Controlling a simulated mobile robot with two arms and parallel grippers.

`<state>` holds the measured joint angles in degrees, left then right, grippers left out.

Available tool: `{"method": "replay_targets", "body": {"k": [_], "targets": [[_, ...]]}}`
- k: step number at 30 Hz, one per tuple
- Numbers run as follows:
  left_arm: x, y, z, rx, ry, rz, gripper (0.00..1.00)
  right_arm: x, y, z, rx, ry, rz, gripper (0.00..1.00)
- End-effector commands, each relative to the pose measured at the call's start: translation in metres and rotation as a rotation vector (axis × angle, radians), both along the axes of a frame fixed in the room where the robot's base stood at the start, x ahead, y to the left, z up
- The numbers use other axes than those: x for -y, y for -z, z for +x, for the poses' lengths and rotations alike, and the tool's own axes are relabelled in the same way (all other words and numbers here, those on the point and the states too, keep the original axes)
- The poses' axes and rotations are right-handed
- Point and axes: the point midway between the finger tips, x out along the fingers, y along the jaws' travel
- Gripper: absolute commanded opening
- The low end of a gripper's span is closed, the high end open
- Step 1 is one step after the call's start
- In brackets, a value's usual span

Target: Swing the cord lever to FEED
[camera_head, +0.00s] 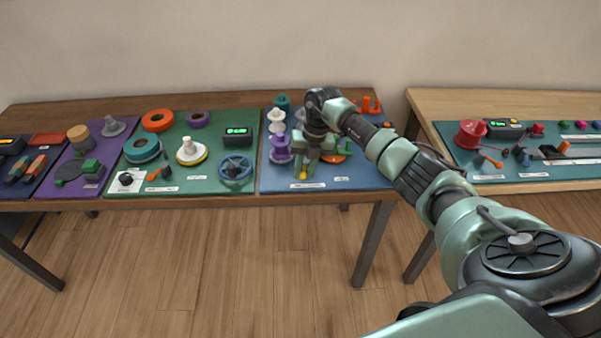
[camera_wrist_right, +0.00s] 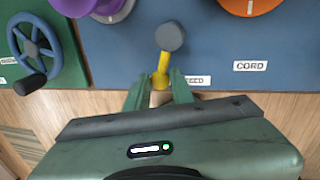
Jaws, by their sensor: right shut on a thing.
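The cord lever (camera_wrist_right: 161,70) shows in the right wrist view as a yellow arm running from a round dark grey cap (camera_wrist_right: 170,37) toward the board's front edge. My right gripper (camera_wrist_right: 158,90) is shut on the lever's yellow end, with one green finger on each side. A white label ending in "EED" (camera_wrist_right: 198,80) lies just right of the fingers, its first letter covered. A "CORD" label (camera_wrist_right: 250,66) is further right. In the head view, my right gripper (camera_head: 304,170) is over the blue board's front part, and a bit of yellow lever (camera_head: 303,174) shows below it. My left gripper is not in view.
The blue board (camera_head: 345,182) carries purple (camera_head: 281,148), white and teal spools and orange parts close around my gripper. A blue handwheel (camera_head: 235,168) stands on the green board to the left. A gap separates this table from the lighter one (camera_head: 420,100) at right.

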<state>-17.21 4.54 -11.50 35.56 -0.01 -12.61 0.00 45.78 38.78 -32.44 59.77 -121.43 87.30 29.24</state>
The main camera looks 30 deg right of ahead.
Motion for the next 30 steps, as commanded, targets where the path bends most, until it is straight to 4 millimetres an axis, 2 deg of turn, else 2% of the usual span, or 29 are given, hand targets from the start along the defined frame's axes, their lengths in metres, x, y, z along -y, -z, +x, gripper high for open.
{"method": "replay_targets", "body": {"k": [1, 15, 24, 30], "targets": [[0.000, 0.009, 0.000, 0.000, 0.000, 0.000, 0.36, 0.004, 0.004, -0.002, 0.001, -0.043, -0.004, 0.00], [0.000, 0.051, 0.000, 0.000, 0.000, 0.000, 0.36, 0.024, 0.003, -0.012, 0.002, -0.483, -0.001, 0.00], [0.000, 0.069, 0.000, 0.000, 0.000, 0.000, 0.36, 0.034, 0.002, -0.014, 0.001, -0.706, 0.000, 0.00], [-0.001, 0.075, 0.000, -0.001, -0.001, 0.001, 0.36, 0.039, 0.001, -0.014, 0.002, -0.795, 0.000, 0.00]]}}
